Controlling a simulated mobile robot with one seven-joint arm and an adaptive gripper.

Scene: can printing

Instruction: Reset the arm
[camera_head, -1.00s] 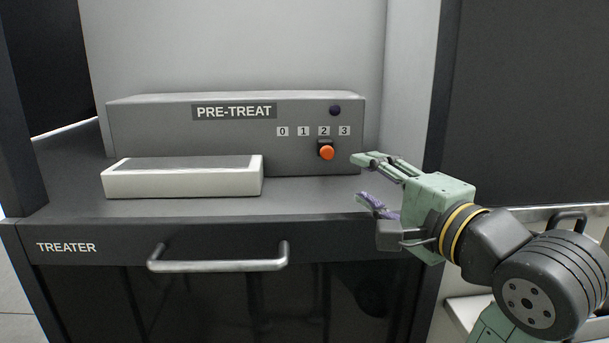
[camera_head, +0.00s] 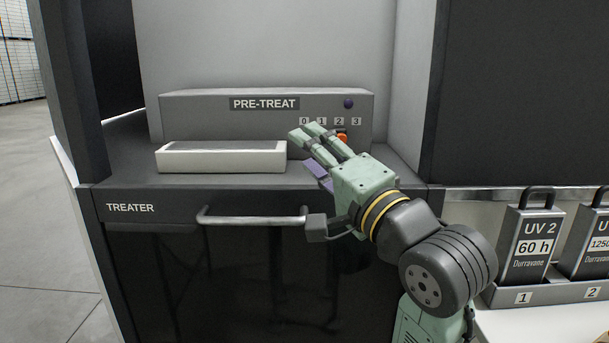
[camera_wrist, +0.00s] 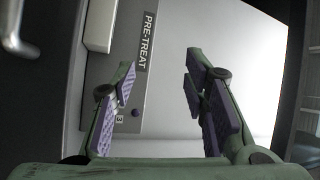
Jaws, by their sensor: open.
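My gripper (camera_head: 312,152) is open and empty in the head view, in front of the right part of the grey PRE-TREAT unit (camera_head: 200,117). Its fingers point up and to the left and partly cover the orange knob (camera_head: 342,138), which sits below the number 2. In the wrist view, the two purple-padded fingers of my gripper (camera_wrist: 160,100) stand well apart with nothing between them. The PRE-TREAT label (camera_wrist: 147,42) and the dark round button (camera_wrist: 135,112) show past the left finger. The orange knob is not visible in the wrist view.
A white tray-like block (camera_head: 222,164) stands on the treater counter, left of my gripper. The silver drawer handle (camera_head: 250,220) sticks out below the counter edge. Grey UV containers (camera_head: 530,240) stand in a numbered rack at the right. Open floor (camera_head: 35,220) lies at the left.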

